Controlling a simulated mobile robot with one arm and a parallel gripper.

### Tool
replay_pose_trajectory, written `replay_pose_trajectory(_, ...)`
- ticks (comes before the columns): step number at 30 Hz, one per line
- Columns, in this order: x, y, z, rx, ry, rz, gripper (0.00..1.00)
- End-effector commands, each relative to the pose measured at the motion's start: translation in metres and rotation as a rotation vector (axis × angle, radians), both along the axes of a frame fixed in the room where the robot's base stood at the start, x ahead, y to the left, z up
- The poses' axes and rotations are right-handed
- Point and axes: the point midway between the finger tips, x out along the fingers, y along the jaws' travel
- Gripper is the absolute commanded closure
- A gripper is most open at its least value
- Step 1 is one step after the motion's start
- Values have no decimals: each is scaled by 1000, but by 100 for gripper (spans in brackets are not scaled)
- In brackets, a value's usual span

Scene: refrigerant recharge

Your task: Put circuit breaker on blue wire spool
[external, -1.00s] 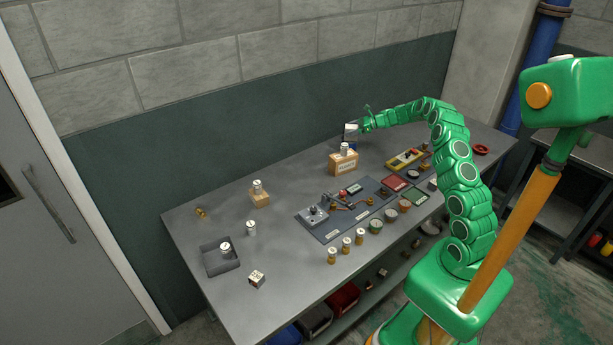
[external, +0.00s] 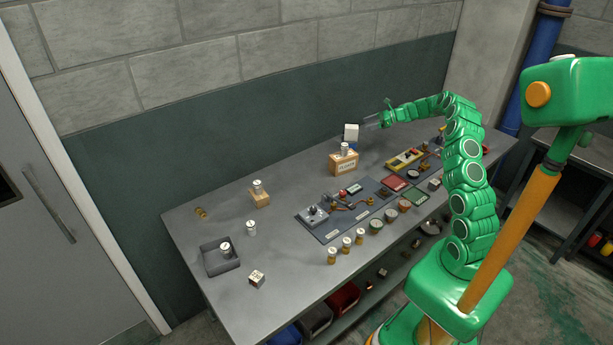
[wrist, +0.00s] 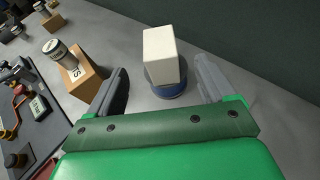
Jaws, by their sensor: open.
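The circuit breaker, a white block (external: 351,131), stands upright on top of the blue wire spool (external: 354,145) near the back of the bench. In the wrist view the white block (wrist: 160,55) rests on the blue spool (wrist: 169,91), whose rim shows below it. My gripper (external: 371,122) is open and empty, just to the right of the block. In the wrist view its two grey fingers (wrist: 161,72) are spread on either side, with gaps between them and the block.
A cardboard box (external: 343,163) with a small can on top stands left of the spool, close to my left finger in the wrist view. The dark mat (external: 326,237) holds tools and fittings. The wall is behind; bare bench lies around the spool.

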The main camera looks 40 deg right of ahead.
Motion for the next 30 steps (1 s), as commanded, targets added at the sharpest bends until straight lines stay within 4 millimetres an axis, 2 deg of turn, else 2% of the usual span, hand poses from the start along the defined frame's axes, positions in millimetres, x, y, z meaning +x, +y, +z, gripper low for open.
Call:
replay_pose_trajectory(3,-8,-8,5,-1,-1,-1,17)
replay_pose_trajectory(9,-12,-12,8,-2,0,-1,17)
replay_pose_trajectory(13,-12,-10,9,-4,-2,6,17)
replay_pose_trajectory(15,-13,-1,14,-14,-9,24,17)
replay_pose_trajectory(17,-15,11,21,-31,-19,54,17)
replay_pose_trajectory(23,-34,84,51,-126,-66,225,17)
replay_pose_trajectory(30,-74,167,83,-261,-135,451,17)
